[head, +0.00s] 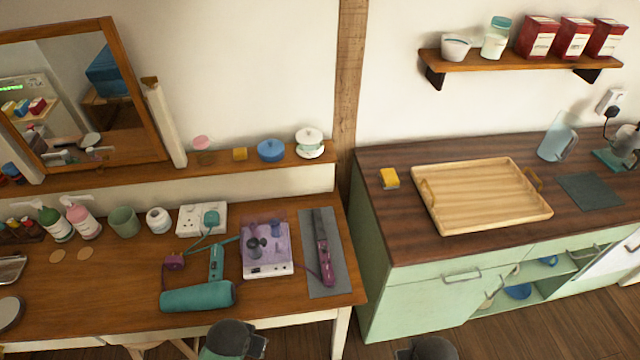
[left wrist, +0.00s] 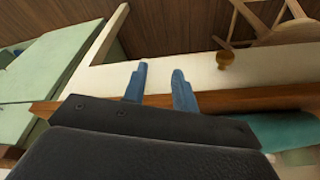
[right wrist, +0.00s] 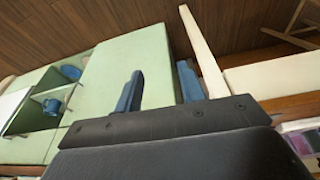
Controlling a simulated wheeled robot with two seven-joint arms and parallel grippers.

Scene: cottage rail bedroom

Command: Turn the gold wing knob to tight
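A small gold knob (left wrist: 225,57) sits on the cream front board under the dressing table's wooden edge, in the left wrist view. It is too small to make out its wings or setting, and it does not show in the head view. My left gripper (left wrist: 158,80) is open and empty, with blue fingers apart, to the left of the knob in that view and not touching it. My right gripper (right wrist: 161,82) is open and empty, in front of the green cabinet. In the head view only dark arm parts show at the bottom edge; the fingertips are hidden.
The dressing table (head: 110,285) holds a teal hair dryer (head: 198,296), a purple-and-white device (head: 267,250) and a purple styling iron (head: 323,250) on a grey mat. The green cabinet (head: 400,300) at right carries a wooden tray (head: 485,197). A stool (left wrist: 275,25) shows in the left wrist view.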

